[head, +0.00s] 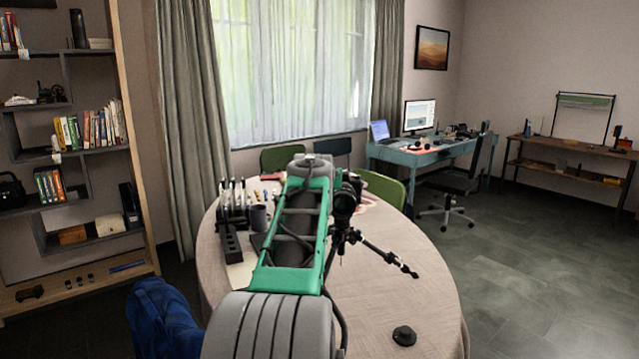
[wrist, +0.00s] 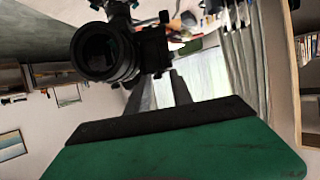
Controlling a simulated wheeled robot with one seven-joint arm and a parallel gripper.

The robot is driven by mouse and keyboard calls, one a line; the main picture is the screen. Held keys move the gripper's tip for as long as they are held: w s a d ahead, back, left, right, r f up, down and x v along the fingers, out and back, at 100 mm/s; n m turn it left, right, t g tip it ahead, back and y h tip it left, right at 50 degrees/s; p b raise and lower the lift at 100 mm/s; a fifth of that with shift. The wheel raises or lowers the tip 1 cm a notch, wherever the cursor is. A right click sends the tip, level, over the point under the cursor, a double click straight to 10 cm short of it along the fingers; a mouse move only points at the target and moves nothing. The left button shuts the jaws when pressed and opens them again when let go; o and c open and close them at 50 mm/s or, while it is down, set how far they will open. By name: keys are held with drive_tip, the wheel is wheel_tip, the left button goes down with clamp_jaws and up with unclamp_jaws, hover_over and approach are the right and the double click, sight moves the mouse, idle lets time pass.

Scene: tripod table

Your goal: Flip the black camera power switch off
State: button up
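The black camera (head: 345,203) sits on a black tripod (head: 369,247) on the round table (head: 385,306). It stands just right of my arm in the head view. In the wrist view the camera (wrist: 104,52) is close at upper left, with its round lens facing me. I cannot make out the power switch. My gripper (wrist: 161,84) shows as two grey fingers rising from its dark base, with a bright gap between them. It appears open and empty, apart from the camera. My arm hides it in the head view.
A black round object (head: 404,336) lies near the table's front edge. A dark mug (head: 258,217) and a rack-like object (head: 232,205) stand left of my arm. A blue chair (head: 160,318) is at the lower left. Green chairs (head: 383,188) stand behind the table. The right front tabletop is mostly clear.

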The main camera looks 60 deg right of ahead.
drive_tip(key=v, duration=0.7)
drive_tip(key=shift+a+b, duration=0.2)
drive_tip(key=shift+b, duration=0.1)
drive_tip(key=shift+r, duration=0.1)
